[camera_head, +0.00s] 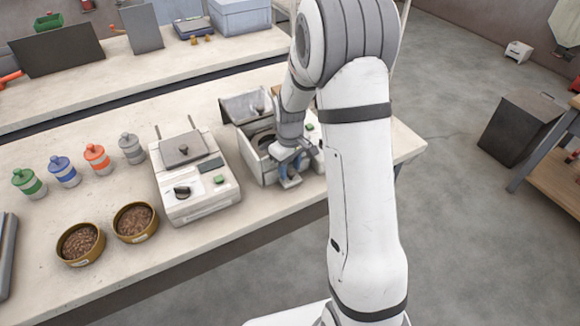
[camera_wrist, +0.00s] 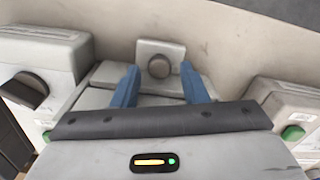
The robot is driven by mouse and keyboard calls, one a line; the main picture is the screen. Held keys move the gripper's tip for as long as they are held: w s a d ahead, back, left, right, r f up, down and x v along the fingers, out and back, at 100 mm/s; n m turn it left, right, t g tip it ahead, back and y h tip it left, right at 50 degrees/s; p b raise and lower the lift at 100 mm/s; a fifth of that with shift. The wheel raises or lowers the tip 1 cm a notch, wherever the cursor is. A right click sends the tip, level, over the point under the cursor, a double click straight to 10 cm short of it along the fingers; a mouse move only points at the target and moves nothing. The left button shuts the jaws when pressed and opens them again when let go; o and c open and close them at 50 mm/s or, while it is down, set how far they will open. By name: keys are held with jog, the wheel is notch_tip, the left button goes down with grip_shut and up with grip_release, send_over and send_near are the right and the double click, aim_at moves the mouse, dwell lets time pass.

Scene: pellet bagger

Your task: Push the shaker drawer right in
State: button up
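The shaker (camera_head: 262,135) is a pale box with a raised lid on the bench, left of my arm in the head view. In the wrist view, a grey plate with a round knob, which looks like the drawer front (camera_wrist: 142,48), lies just beyond my fingertips, and a grey surface shows between the fingers. In the head view my gripper (camera_head: 290,172) is low at the shaker's front. My wrist hides much of the drawer there, and I cannot tell whether a finger touches it.
A white machine with a black dial (camera_head: 190,196) stands close on the left. Another machine with a green button (camera_wrist: 300,112) stands close on the right. Two pellet bowls (camera_head: 82,262) and several coloured bottles sit farther left. Bare bench top lies before the drawer front.

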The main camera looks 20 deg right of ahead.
notch_tip(320, 180, up, 7)
jog(key=shift+w+r+b, duration=0.1)
jog(key=shift+r+b, duration=0.05)
jog(key=shift+b, duration=0.3)
jog(key=shift+r, duration=0.25)
